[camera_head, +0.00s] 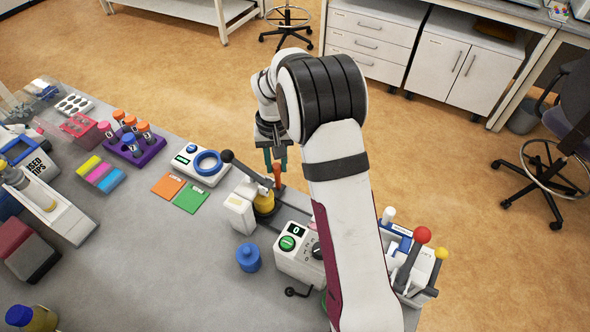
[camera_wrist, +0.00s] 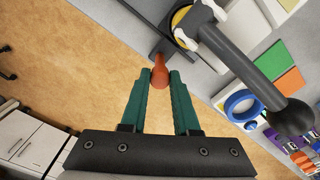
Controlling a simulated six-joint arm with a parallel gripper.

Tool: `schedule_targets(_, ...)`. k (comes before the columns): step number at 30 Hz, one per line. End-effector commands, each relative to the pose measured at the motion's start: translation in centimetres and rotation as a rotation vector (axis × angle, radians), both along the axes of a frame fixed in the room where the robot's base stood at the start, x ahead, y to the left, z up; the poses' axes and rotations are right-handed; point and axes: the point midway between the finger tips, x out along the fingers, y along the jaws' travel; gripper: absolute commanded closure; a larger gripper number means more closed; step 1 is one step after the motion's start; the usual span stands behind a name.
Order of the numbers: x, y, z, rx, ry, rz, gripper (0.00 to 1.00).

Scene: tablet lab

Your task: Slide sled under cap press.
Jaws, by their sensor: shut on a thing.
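My gripper (camera_head: 275,162) with its teal fingers is shut on an upright orange handle (camera_head: 277,176) at the table's far edge. In the wrist view the handle (camera_wrist: 159,72) shows between the fingertips. The handle seems to belong to the sled, whose body is mostly hidden. The cap press (camera_head: 240,208) is white with a dark lever ending in a black ball knob (camera_head: 227,156); the lever (camera_wrist: 240,62) crosses the wrist view. A yellow round piece (camera_head: 264,203) sits beside the press, under its lever; I cannot tell whether it rests on the sled. A dark rail (camera_head: 264,228) runs past the press.
A white box with a green button (camera_head: 287,243) and a blue capped jar (camera_head: 248,257) stand near the press. A white device with a blue ring (camera_head: 207,163) and orange and green pads (camera_head: 190,198) lie to the left. My forearm hides the table at right.

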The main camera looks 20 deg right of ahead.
Motion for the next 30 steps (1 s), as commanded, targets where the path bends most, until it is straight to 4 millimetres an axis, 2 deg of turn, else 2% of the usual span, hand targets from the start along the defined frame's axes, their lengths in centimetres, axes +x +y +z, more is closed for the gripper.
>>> schedule_targets(3,1.4,1.3,0.1,-0.002,-0.006,0.003,1.00)
schedule_targets(6,1.9,1.7,0.1,-0.001,-0.006,0.001,1.00)
schedule_targets(14,2.1,2.0,0.1,0.001,-0.010,0.003,1.00)
schedule_targets(15,2.1,2.0,0.1,0.001,-0.011,0.004,0.69)
schedule_targets(20,2.0,2.0,0.1,0.000,-0.008,0.003,0.41)
schedule_targets(30,1.9,1.8,0.4,-0.001,-0.005,0.001,0.41)
